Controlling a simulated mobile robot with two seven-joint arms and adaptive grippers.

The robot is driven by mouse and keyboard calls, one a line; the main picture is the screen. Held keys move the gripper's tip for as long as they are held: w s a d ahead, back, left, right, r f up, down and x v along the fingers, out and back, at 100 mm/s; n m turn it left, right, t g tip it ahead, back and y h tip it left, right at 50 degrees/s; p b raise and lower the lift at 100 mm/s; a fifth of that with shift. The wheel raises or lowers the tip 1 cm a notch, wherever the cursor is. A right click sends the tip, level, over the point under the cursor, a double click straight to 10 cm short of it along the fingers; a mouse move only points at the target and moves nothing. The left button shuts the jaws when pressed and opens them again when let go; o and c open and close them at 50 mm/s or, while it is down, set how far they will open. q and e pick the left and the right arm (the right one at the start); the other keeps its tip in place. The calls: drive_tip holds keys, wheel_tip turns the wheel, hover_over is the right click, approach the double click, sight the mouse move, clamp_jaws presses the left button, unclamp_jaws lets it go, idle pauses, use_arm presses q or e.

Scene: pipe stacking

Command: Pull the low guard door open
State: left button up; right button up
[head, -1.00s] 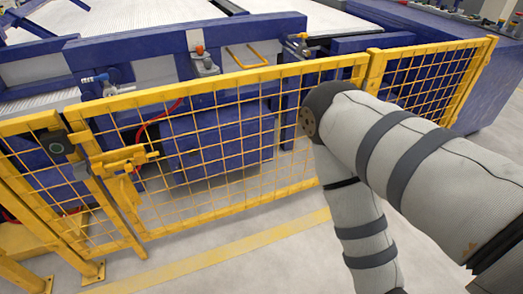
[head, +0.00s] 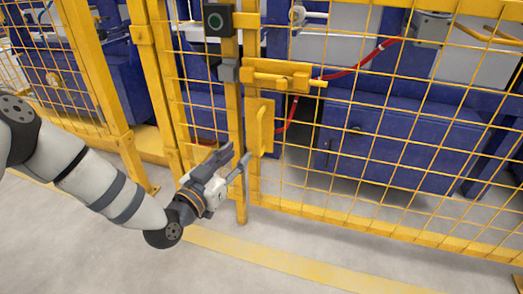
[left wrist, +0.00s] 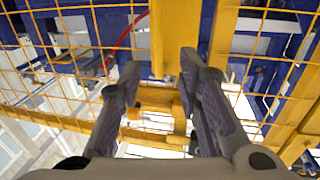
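The low guard door (head: 380,228) is a yellow frame with wire mesh, standing upright and in line with the fence. It looks closed. A yellow latch (head: 278,78) sits high on its left edge, with a yellow upright pull handle (head: 263,127) on a plate below. My left gripper (head: 236,158) is low, in front of the post and just left of and below the handle, with a gap to it. In the left wrist view my left gripper (left wrist: 158,80) has its two fingers spread, with yellow metalwork beyond and nothing clearly held. My right gripper is out of view.
A yellow post (head: 234,120) carrying a dark box with a green ring (head: 217,20) stands left of the door. More mesh fence continues left. Blue machinery (head: 390,145) and a red hose (head: 365,60) lie behind the mesh. The grey floor in front is clear, with a yellow line (head: 300,265).

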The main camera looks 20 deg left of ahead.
use_arm(q)
drive_tip(key=b, duration=0.4)
hover_over(259, 155)
drive_tip(key=shift+w+a+f, duration=0.15)
drive_tip(key=shift+w, duration=0.25)
drive_tip(key=shift+r, duration=0.2)
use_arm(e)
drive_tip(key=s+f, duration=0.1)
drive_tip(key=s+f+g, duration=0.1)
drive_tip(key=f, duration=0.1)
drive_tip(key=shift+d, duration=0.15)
use_arm(q)
drive_tip(key=shift+c, duration=0.5)
clamp_jaws()
